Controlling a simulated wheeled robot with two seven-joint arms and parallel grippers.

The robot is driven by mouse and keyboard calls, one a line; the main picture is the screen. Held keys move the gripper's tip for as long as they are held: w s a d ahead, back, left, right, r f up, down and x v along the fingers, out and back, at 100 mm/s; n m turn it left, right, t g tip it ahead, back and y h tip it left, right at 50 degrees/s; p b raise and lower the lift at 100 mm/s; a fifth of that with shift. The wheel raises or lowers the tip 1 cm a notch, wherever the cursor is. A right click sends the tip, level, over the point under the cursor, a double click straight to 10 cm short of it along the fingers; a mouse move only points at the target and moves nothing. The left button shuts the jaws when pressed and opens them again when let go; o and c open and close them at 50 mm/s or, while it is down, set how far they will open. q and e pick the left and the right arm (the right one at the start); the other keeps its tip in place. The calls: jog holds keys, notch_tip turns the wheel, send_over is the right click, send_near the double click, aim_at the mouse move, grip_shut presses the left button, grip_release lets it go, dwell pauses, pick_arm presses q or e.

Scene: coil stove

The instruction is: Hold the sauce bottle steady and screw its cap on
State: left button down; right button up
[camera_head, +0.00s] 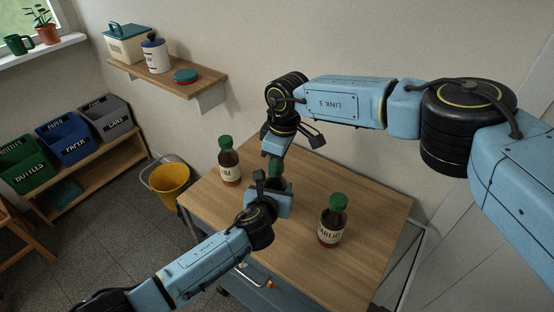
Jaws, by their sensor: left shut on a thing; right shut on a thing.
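My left gripper (272,188) comes in from the lower left and is shut on the sauce bottle, low over the middle of the table. The bottle is mostly hidden by the two grippers; a dark green part (274,168) shows between them. My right gripper (277,150) reaches down from above and is shut on the cap at the top of the bottle. The cap is largely hidden, so I cannot tell how far it sits on the neck.
On the wooden table (375,205), a brown bottle with a green cap (229,167) stands behind left, and a garlic bottle (332,225) stands at right. A yellow bucket (170,183) is left of the table. A wall shelf (200,86) holds containers.

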jog(key=o, duration=1)
jog(key=shift+c, duration=0.2)
jog(key=shift+r, duration=0.1)
jog(key=shift+r, duration=2.2)
jog(key=shift+c, duration=0.4)
